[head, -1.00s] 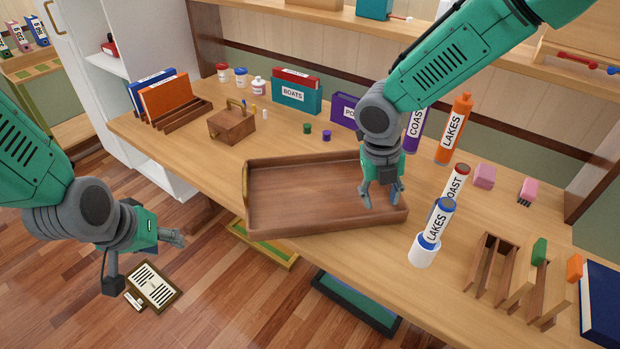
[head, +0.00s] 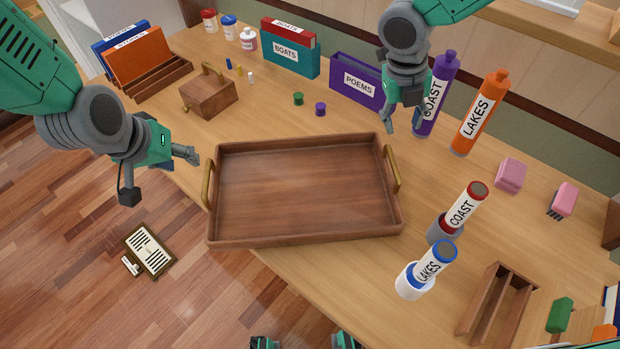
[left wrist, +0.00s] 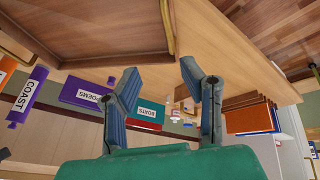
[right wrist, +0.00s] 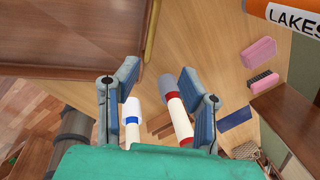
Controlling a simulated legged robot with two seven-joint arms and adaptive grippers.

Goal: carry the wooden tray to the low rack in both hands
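The wooden tray (head: 310,190) lies flat and empty on the table, with a brass handle at its left end (head: 207,184) and another at its right end (head: 392,170). My left gripper (head: 192,156) is open and empty, just left of the tray's back left corner, apart from the handle. My right gripper (head: 403,122) is open and empty, above the table beyond the tray's back right corner. The tray also shows in the left wrist view (left wrist: 90,30) and the right wrist view (right wrist: 70,50). I cannot pick out the low rack in these frames.
The white-based LAKES tube (head: 434,262) and the COAST tube (head: 462,208) stand right of the tray. Purple (head: 437,95) and orange (head: 480,112) bottles stand behind. A small wooden box (head: 208,97) is at the back left. Floor (head: 190,290) is open at front left.

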